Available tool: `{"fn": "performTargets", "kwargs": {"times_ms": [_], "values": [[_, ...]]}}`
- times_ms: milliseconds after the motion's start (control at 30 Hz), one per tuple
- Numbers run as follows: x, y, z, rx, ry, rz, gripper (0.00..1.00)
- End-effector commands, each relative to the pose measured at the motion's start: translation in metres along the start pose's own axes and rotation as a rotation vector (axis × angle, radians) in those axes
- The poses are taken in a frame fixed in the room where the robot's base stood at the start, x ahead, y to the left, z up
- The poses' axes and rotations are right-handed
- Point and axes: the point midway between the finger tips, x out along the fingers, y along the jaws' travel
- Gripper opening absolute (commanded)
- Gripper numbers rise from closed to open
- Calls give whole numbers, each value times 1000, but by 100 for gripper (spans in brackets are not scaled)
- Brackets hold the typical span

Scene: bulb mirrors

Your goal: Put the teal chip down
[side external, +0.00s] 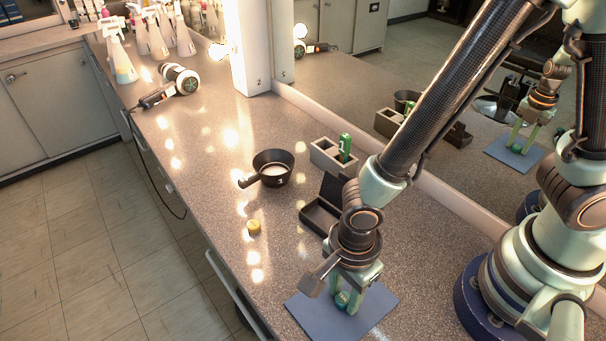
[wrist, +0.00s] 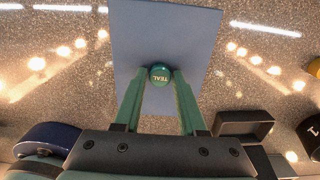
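My gripper (side external: 345,302) points down over the blue mat (side external: 375,297). In the wrist view my gripper's fingertips (wrist: 160,76) sit close on both sides of the chip and appear shut on it. The chip is within the mat's outline (wrist: 190,30), at or just above its surface; I cannot tell whether it touches.
Behind are an open dark box (side external: 318,217), a black pan (side external: 273,168) and a grey holder (side external: 325,156) with a green item (side external: 345,147). A mirror runs along the right. A hair dryer (side external: 180,79) lies farther back.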

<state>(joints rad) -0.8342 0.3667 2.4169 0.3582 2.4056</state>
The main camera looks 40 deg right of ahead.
Motion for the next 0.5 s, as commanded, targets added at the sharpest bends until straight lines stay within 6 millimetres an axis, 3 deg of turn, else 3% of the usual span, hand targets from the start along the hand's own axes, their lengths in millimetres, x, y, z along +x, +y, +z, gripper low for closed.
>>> {"fn": "performTargets", "kwargs": {"times_ms": [500], "values": [[-8,-1,1,0,-3,-3,60]]}}
